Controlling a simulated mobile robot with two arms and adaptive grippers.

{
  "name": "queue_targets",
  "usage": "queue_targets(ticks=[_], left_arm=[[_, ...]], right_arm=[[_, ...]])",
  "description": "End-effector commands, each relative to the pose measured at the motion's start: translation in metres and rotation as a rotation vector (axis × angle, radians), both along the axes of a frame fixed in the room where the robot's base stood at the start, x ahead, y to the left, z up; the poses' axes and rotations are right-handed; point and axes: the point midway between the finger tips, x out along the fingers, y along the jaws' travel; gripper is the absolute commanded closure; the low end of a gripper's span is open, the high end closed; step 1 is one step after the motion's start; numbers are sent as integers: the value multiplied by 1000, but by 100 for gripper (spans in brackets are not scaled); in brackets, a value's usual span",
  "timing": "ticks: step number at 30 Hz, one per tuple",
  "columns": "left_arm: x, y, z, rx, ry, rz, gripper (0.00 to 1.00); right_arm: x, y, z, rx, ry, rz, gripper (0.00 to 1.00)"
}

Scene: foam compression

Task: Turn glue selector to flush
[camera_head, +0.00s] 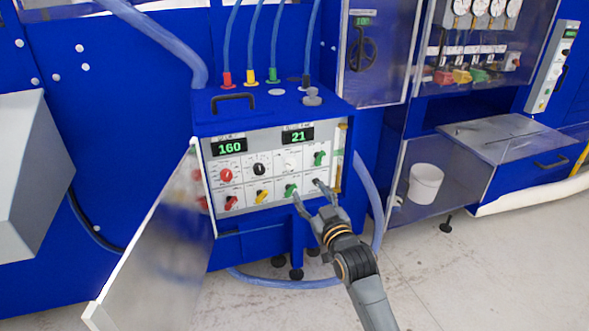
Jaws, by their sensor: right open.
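The glue unit is a blue cabinet with a pale control panel (244,170), showing 160 and 21 on two green displays. Its knobs stand in two rows: red (226,175), black (259,169), white (289,163) and green (319,158) above; red (231,202), yellow (262,196) and green (290,190) below. Labels are too small to read, so I cannot tell which is the glue selector. My right gripper (307,190) is open in front of the panel's lower right, its fingertips near the lower green knob. The fingers partly hide the lower right corner. My left gripper is not in view.
A clear door (160,255) hangs open at the panel's left. Colored hose fittings and a black handle (233,98) are on top of the cabinet. A white bucket (425,184) stands at the right. Hoses lie on the floor below.

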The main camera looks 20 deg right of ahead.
Motion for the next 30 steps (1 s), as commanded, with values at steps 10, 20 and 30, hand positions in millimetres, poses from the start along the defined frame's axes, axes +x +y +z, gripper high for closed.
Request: queue_targets(ticks=[10,20,30], left_arm=[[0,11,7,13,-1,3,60],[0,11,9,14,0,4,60],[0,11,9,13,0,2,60]], right_arm=[[64,3,1,1,0,1,46],[113,5,0,1,2,2,46],[128,5,-1,1,2,2,46]])
